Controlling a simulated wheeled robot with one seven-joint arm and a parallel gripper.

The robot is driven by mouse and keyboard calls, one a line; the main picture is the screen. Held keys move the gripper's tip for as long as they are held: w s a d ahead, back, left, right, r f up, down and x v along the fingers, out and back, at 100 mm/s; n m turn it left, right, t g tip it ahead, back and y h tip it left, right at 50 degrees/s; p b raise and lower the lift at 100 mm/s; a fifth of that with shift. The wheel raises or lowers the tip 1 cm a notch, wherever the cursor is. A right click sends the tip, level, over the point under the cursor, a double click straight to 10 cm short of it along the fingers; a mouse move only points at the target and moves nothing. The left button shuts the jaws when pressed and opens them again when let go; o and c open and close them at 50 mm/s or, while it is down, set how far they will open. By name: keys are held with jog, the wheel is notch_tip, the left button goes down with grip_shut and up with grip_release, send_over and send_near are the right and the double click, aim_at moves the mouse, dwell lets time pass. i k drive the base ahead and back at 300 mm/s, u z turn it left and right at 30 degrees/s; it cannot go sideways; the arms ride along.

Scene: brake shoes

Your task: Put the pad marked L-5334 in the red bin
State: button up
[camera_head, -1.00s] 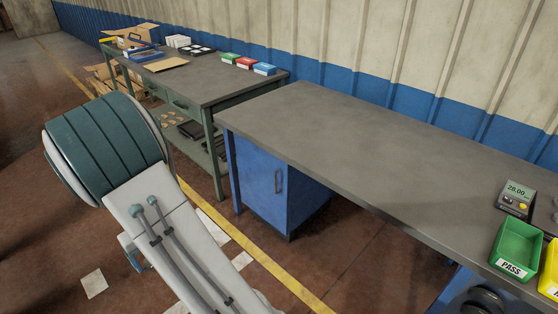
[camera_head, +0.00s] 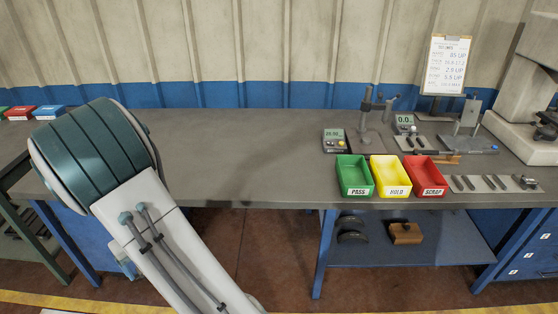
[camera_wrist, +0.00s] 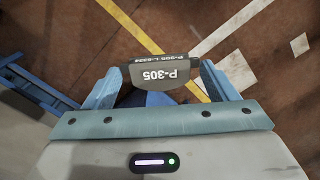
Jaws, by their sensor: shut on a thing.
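In the wrist view a dark brake pad (camera_wrist: 152,73) sits between the two blue fingers of my gripper (camera_wrist: 159,78). Its face reads P-305 upside down, and its top edge reads P-305 L-5334. The gripper is shut on it, above the floor. The red bin (camera_head: 426,172) stands on the workbench in the head view, at the right end of a row of three, with a SCRAP label on its front. It looks empty. The gripper and pad cannot be made out in the head view, where my arm fills the left.
A green PASS bin (camera_head: 353,174) and a yellow HOLD bin (camera_head: 391,174) stand left of the red one. Gauges (camera_head: 335,140) and a clipboard (camera_head: 447,65) are behind, with small parts (camera_head: 478,183) at right. The workbench (camera_head: 235,160) is clear left of the bins.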

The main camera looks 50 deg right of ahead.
aim_at(420, 180)
jog(key=z, duration=3.35)
jog(key=i, duration=1.65)
